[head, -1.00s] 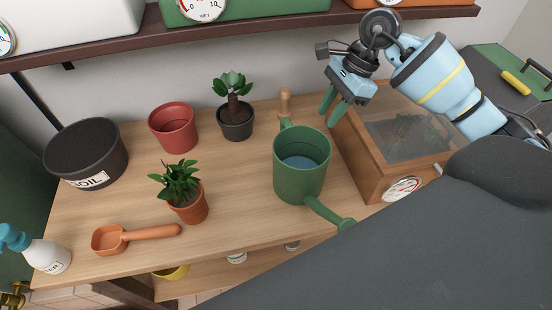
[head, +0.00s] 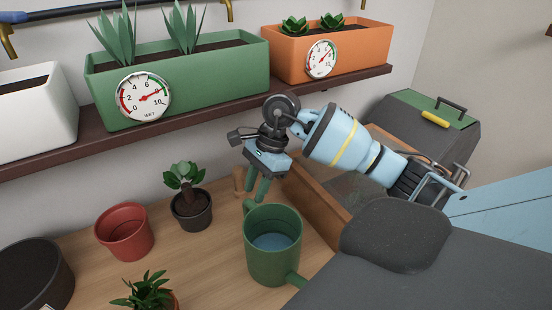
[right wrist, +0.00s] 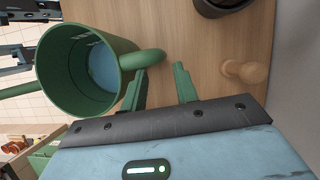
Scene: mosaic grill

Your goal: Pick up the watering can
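The green watering can (head: 262,262) stands upright on the wooden bench with water inside. Its looped handle (right wrist: 148,61) is at the back, and its spout points toward the front right in the head view. My right gripper (head: 262,190) is just behind and above the can, at the handle side. In the right wrist view the two green fingers of my right gripper (right wrist: 161,80) are apart with nothing held between them. One finger lies close to the handle; I cannot tell whether it touches.
A wooden-handled tool (right wrist: 247,72) stands close to the fingers. A potted plant (head: 191,208), red pot (head: 125,232) and black soil pot (head: 32,275) are to the left. A wooden-framed box (head: 315,207) is right of the can. A shelf with planters (head: 180,85) hangs above.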

